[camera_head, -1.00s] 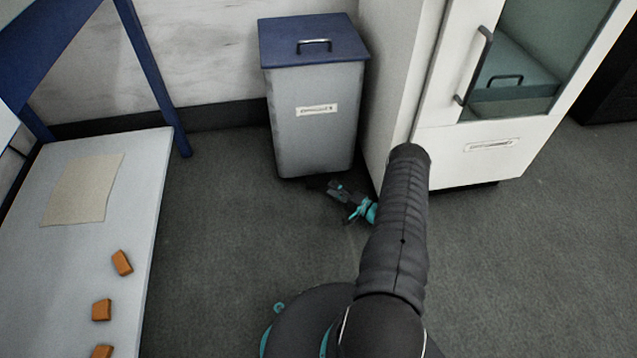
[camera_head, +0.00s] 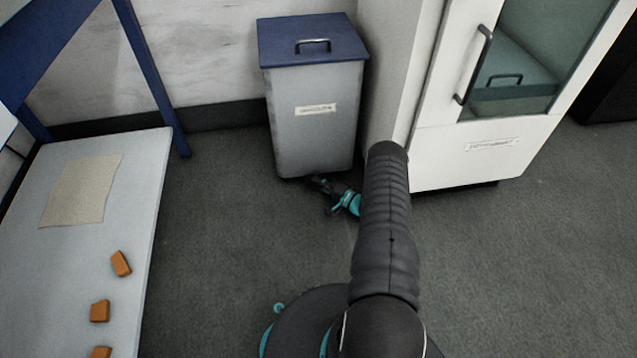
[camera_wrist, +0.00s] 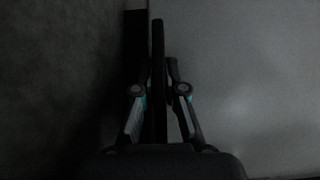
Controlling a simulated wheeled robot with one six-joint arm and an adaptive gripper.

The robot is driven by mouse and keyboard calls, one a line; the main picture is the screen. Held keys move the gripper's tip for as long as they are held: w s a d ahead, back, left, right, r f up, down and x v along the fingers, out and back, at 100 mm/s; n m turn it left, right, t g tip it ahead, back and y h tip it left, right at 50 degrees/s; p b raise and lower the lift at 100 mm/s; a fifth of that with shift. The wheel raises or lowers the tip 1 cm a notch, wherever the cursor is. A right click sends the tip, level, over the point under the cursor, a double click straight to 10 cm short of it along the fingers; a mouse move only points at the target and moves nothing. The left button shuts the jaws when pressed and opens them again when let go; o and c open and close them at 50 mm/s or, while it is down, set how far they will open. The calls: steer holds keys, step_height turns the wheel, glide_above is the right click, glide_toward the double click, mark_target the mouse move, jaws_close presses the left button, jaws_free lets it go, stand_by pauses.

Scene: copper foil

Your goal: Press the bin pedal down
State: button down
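The bin (camera_head: 315,130) is a grey box with a blue lid and a metal handle. It stands upright against the back wall, lid down. My gripper (camera_head: 318,183) is low by the floor at the bin's front foot, right of its middle. In the wrist view my gripper (camera_wrist: 158,60) appears shut, its fingers together in a narrow dark bar. The bin's grey front (camera_wrist: 245,90) fills the right side there. I cannot make out the pedal; it is dark at the bin's foot, and I cannot tell if the gripper touches it.
A white cabinet (camera_head: 465,165) with a glass door stands close to the bin's right. A pale table (camera_head: 85,260) on the left carries a beige sheet (camera_head: 80,190) and orange-brown blocks (camera_head: 121,263). The carpet between table and bin is clear.

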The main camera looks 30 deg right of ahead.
steer(key=shift+f+b, duration=0.7)
steer(key=shift+b, duration=0.35)
steer(key=c, duration=1.2)
jaws_free()
steer(key=shift+c, duration=0.2)
steer(key=shift+r, duration=0.1)
steer(key=shift+s+d, duration=0.1)
steer(key=v, duration=1.1)
steer(key=shift+s+d, duration=0.1)
steer(key=shift+s, duration=0.25)
